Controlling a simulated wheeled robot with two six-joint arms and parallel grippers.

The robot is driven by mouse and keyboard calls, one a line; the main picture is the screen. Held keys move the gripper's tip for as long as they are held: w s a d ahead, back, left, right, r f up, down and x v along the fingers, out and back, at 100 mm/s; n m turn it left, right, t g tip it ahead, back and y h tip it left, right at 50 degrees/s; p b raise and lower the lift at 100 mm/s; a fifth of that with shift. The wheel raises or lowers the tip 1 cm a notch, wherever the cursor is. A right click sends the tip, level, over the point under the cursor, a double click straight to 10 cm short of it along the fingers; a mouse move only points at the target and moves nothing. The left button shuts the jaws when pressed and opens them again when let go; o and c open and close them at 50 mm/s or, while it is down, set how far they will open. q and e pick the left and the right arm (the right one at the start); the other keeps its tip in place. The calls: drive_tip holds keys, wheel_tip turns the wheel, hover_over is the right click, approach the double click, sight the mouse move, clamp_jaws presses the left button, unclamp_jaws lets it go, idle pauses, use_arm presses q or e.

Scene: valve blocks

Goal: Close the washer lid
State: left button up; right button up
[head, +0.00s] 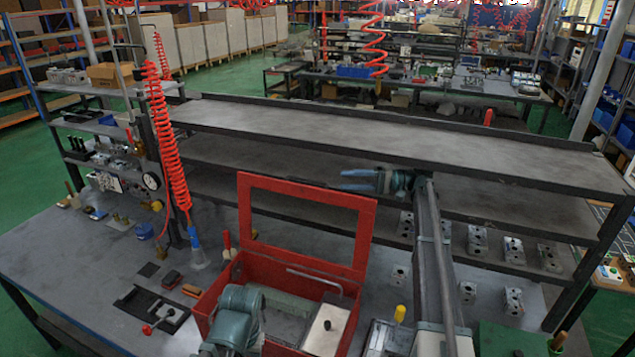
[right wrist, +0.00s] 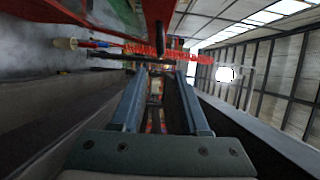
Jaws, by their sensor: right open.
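The washer is a red open-topped box (head: 217,289) on the workbench, at the bottom centre of the head view. Its red frame-like lid (head: 364,240) stands raised at the back of the box, leaning slightly back, with a large opening in its middle. My right gripper (head: 352,181) is open and empty, just above and behind the lid's upper right corner, fingers pointing left. In the right wrist view, its two fingers (right wrist: 161,74) are apart with nothing between them. A red panel, apparently the lid (right wrist: 128,18), shows close beside them. My left gripper does not show.
A long grey shelf rack (head: 400,140) runs behind the lid and my right gripper. Several metal valve blocks (head: 514,249) stand to the right. A red coiled hose (head: 165,130) hangs at the left. My left arm's teal links cover part of the box.

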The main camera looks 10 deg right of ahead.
drive_tip(key=w+a, duration=0.2)
drive_tip(key=a, duration=0.7)
drive_tip(key=shift+a, duration=0.4)
drive_tip(key=shift+c, duration=0.3)
clamp_jaws()
drive_tip(key=shift+s, duration=0.1)
idle(0.6)
